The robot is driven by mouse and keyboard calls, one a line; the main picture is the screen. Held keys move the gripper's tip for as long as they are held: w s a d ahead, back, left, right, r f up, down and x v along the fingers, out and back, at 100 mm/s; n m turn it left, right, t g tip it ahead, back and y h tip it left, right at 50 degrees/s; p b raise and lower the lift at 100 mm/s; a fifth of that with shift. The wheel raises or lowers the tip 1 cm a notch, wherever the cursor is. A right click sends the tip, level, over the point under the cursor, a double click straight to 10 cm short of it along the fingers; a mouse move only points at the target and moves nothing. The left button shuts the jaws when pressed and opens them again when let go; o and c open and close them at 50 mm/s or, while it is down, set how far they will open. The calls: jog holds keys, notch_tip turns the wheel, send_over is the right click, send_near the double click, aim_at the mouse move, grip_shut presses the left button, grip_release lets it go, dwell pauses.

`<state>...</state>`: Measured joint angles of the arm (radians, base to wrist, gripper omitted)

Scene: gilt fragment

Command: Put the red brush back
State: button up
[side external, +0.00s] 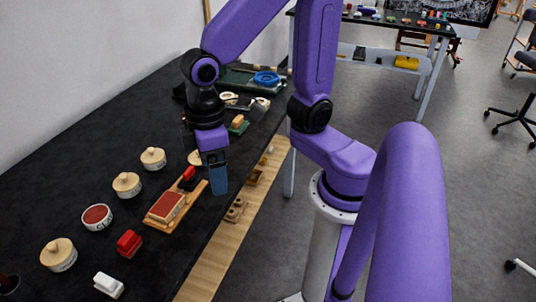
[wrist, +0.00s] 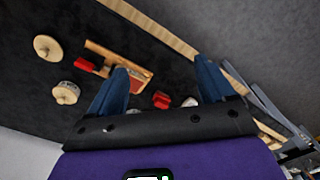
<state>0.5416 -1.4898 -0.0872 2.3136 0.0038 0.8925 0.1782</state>
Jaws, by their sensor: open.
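A red block-shaped piece with a raised grip, which looks like the red brush (side external: 129,243), rests on the black table beside a wooden board (side external: 160,222). It also shows in the wrist view (wrist: 161,100), between my fingers. The board carries a flat red pad (side external: 166,207) and, at its far end, a second red piece (side external: 188,174) with a dark part. Which red piece is the brush is not certain. My gripper (side external: 218,186) is above the table near the board's right side. In the wrist view its blue fingers (wrist: 161,65) are apart and empty.
Wooden-lidded jars (side external: 127,185) and an open jar of red stuff (side external: 97,217) stand left of the board. A white block (side external: 108,286) lies in front. A green-and-wood piece (side external: 238,125) and a blue ring (side external: 267,78) lie farther back. A wooden strip (side external: 215,262) runs along the table's right edge.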

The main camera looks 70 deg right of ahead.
jog(key=s+d+n, duration=0.3)
jog(key=s+d, duration=0.4)
jog(key=s, duration=0.1)
jog(key=shift+s+n, duration=0.4)
